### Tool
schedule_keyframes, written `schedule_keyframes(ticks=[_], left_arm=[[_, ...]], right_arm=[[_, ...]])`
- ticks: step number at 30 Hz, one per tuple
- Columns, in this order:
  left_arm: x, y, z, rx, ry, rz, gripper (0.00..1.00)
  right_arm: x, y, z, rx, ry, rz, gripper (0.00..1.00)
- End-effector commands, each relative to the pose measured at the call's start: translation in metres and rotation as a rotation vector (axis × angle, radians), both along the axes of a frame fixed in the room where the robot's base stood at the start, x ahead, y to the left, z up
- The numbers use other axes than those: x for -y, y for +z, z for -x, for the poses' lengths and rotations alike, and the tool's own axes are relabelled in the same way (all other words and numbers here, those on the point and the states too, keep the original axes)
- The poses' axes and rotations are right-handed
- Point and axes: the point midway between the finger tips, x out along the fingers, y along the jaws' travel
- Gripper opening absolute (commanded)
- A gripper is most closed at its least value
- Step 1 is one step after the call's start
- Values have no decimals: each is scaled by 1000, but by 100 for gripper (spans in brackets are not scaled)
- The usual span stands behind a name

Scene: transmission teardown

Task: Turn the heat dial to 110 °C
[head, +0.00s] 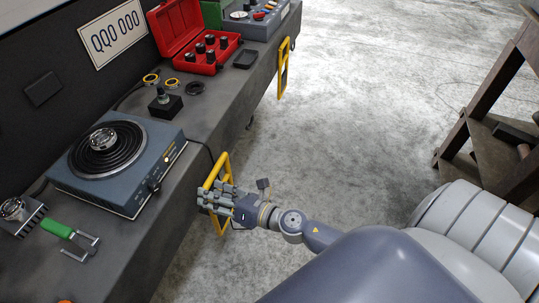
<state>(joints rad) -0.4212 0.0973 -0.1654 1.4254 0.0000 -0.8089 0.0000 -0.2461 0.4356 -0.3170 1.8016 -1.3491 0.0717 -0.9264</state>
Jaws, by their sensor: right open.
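The heat dial (154,185) is a small dark knob on the front face of a blue-grey heater (160,141). The heater stands on the bench at the left, with black concentric rings on top and a metal part (103,138) in their middle. A small light shows on the front face near the dial. The dial's setting is too small to read. My right gripper (208,197) is open and empty, to the right of the dial and apart from it, beside the yellow handle at the bench edge. My left gripper is not in view.
A yellow handle (222,168) sticks out from the bench edge close to my right gripper. A red case (211,60) stands farther along the bench. A wooden rack (490,150) stands at right; the floor between is clear.

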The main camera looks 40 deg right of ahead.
Motion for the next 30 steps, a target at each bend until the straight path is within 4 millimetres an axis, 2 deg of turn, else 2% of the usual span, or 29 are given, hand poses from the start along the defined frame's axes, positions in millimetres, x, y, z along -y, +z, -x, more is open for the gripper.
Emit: schedule_keyframes(ticks=[1, 14, 23, 30], left_arm=[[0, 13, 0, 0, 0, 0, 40], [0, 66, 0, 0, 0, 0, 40], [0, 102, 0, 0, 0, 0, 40], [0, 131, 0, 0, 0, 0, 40]], right_arm=[[5, 1, 0, -40, -26, -37, 46], [45, -45, 13, -348, -265, -359, 46], [70, -78, 39, -543, -462, -582, 46], [87, -103, 69, -683, -637, -754, 46]])
